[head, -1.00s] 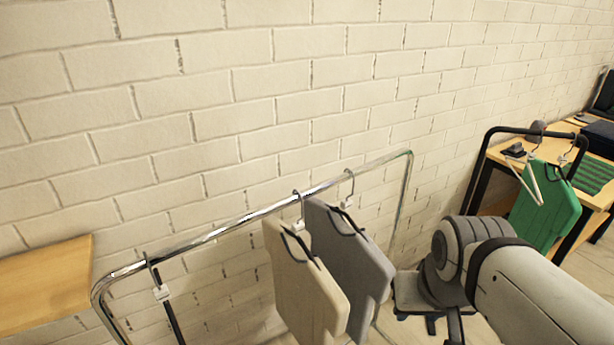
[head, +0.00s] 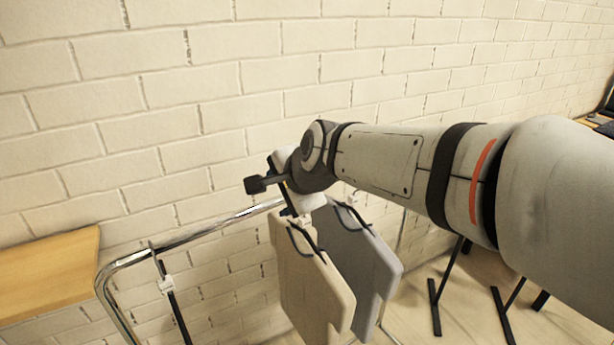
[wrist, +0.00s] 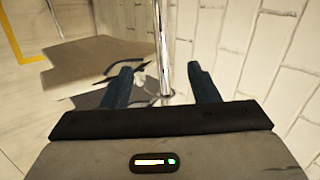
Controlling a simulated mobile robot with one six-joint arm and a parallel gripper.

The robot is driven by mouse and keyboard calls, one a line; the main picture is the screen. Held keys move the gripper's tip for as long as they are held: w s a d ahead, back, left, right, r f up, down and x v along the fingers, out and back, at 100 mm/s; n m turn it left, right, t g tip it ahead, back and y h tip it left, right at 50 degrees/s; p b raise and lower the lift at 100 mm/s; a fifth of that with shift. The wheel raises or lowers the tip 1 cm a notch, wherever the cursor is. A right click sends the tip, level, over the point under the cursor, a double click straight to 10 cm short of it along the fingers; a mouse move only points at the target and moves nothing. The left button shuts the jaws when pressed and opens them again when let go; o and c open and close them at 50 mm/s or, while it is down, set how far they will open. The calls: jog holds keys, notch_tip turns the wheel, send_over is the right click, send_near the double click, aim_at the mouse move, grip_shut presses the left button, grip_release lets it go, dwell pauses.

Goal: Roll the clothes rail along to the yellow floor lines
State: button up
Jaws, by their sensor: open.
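The chrome clothes rail (head: 205,232) stands along the wall in the head view. A beige garment (head: 312,290) and a grey garment (head: 368,268) hang near its middle, and a bare dark hanger (head: 170,295) hangs near its left end. My arm reaches over the rail from the right and hides part of the bar. In the wrist view my gripper (wrist: 163,84) is open, and the rail's tube (wrist: 164,40) runs between its two fingers, which are not closed on it. A yellow floor line (wrist: 32,58) shows at the upper left there.
A pale brick wall (head: 250,80) stands close behind the rail. A wooden top (head: 45,275) is at the rail's left end. Dark stand legs (head: 435,305) are on the floor at right, partly behind my arm. Bare floor (wrist: 20,95) shows left of the garment in the wrist view.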

aim_at(261, 208)
jog(key=b+x, duration=0.4)
jog(key=x, duration=0.9)
jog(key=shift+b, duration=0.3)
jog(key=shift+r, duration=0.1)
jog(key=shift+c, duration=0.5)
grip_shut()
